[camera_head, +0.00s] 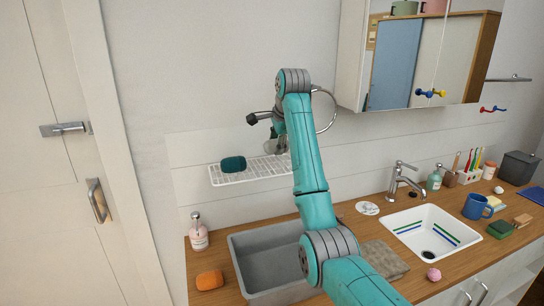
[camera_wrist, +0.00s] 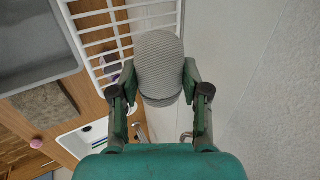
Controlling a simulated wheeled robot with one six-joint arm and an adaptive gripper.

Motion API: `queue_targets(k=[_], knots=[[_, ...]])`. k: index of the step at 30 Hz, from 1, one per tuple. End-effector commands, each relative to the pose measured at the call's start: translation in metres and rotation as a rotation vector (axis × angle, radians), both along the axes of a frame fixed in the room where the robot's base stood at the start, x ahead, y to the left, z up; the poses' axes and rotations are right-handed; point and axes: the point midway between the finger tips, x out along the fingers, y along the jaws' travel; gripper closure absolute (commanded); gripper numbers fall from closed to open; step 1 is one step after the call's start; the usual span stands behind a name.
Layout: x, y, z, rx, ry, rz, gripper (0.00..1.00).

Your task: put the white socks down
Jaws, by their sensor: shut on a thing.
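The white socks (camera_wrist: 158,60) show as a light grey-white knitted bundle in the wrist view. My gripper (camera_wrist: 160,82) is shut on them, with one finger on each side. In the head view the socks (camera_head: 276,146) are a small pale shape, partly hidden by my arm. My gripper (camera_head: 264,128) holds them by the wall, over the right part of a white wire rack (camera_head: 228,180). In the wrist view the rack (camera_wrist: 98,42) lies behind and left of the socks. I cannot tell whether the socks touch it.
A dark teal bundle (camera_head: 233,163) lies on the rack's left part. Below are a grey basin (camera_head: 255,262), an orange bundle (camera_head: 210,280) and a pink soap bottle (camera_head: 198,232). A ring (camera_head: 333,108) and a mirror cabinet (camera_head: 420,60) are on the wall to the right.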

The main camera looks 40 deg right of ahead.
Motion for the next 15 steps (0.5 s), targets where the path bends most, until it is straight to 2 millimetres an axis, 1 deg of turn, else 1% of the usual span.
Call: queue_targets(k=[5,9,11,15], knots=[[0.0,0.0,-0.013,0.0,0.001,0.0,0.89],[0.0,0.0,-0.032,0.001,0.002,0.0,0.89],[0.0,0.0,-0.038,0.0,0.001,0.0,0.89],[0.0,0.0,-0.041,0.0,0.0,0.0,0.89]])
